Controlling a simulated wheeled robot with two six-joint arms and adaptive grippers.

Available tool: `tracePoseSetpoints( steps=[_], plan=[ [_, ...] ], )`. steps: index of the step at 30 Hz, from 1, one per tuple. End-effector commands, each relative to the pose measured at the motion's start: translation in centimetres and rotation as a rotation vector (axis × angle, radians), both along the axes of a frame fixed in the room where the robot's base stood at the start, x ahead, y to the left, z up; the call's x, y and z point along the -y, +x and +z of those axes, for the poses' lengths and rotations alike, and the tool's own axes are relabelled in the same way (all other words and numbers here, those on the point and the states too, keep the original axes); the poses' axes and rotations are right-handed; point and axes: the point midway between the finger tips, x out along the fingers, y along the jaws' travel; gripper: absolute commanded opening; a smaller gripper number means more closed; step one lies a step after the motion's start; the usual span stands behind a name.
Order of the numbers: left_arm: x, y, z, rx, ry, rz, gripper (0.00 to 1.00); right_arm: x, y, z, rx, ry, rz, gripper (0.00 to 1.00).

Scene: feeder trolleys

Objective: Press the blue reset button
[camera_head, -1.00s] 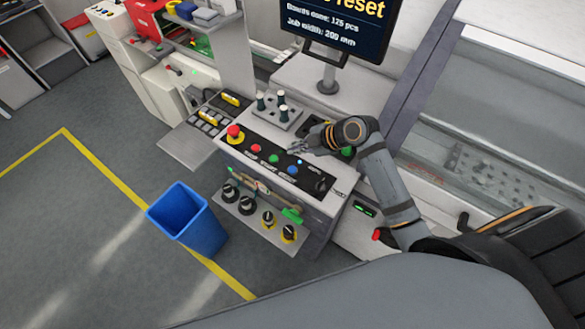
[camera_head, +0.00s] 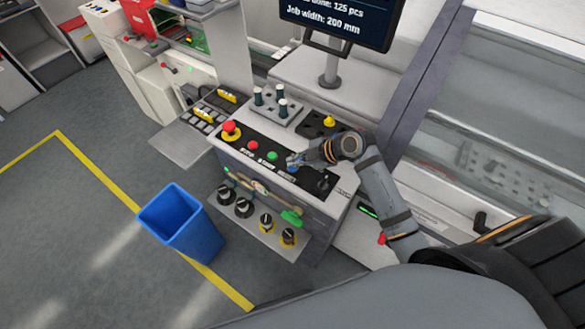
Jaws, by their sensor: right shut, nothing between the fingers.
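The blue reset button (camera_head: 292,169) is the rightmost in the row of coloured buttons on the sloped control panel (camera_head: 240,149). It is partly hidden by my right gripper (camera_head: 293,161). The right gripper is shut and empty, with its fingertips at the button's upper edge in the picture. I cannot tell whether they touch it or hover just above. My right arm reaches in from the lower right. My left gripper is out of view.
A red mushroom button (camera_head: 230,128), a red button (camera_head: 252,145) and a green button (camera_head: 272,156) lie left of the blue one. A black joystick (camera_head: 321,182) stands to its right. Levers (camera_head: 281,106) and a monitor (camera_head: 340,22) stand behind. A blue bin (camera_head: 182,225) is on the floor.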

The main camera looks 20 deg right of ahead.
Motion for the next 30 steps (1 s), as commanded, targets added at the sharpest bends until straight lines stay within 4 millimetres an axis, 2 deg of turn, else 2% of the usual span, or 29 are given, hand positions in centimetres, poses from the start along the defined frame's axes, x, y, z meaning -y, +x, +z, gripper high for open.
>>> tracePoseSetpoints(
  steps=[4,30],
  plan=[
    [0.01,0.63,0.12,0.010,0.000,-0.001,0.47,-0.01,0.00,0.05,0.000,0.000,0.000,0.00],
    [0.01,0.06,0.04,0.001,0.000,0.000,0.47,-0.01,0.00,0.05,0.000,0.000,0.000,0.00]
  ],
)
